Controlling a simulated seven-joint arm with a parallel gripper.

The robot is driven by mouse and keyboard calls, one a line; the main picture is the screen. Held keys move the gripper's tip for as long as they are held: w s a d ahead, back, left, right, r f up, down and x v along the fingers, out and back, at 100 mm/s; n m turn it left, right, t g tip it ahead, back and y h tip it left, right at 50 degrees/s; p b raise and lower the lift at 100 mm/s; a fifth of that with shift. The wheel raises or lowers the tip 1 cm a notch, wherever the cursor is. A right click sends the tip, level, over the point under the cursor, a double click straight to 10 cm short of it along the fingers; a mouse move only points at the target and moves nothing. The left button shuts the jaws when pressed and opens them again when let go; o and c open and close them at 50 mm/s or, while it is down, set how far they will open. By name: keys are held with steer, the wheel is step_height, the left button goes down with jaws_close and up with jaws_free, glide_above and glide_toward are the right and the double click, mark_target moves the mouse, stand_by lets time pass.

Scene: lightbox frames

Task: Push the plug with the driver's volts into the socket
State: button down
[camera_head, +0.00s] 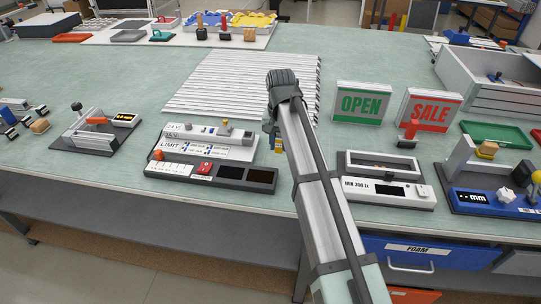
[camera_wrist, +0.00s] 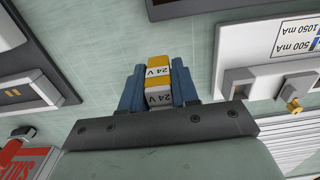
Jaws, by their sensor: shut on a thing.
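My gripper (camera_wrist: 157,75) is shut on a yellow and white plug (camera_wrist: 158,73) marked "24 V", held between its blue fingers. In the head view my gripper (camera_head: 275,138) is right of the driver board (camera_head: 243,153), and the plug (camera_head: 278,146) shows partly below the arm. The white board carries "LIMIT" and small voltage lettering. In the wrist view the board (camera_wrist: 285,65) is at right, marked "500 mA" and "1050 mA". A grey socket-like block (camera_wrist: 240,84) and a brass-coloured piece (camera_wrist: 293,105) sit on it. The plug is apart from the board.
A dark strip (camera_head: 262,187) with an orange knob and a red block lies in front of the board. A white ribbed panel (camera_head: 225,85) lies behind. At right stand OPEN (camera_head: 361,103) and SALE (camera_head: 431,108) signs and a lux meter unit (camera_head: 385,203).

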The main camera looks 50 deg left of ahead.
mark_target(279, 165)
steer(key=shift+f, duration=2.85)
steer(key=shift+f, duration=0.15)
steer(key=c, duration=0.8)
jaws_free()
steer(key=shift+c, duration=0.2)
step_height(279, 165, up, 12)
steer(key=shift+r, duration=0.15)
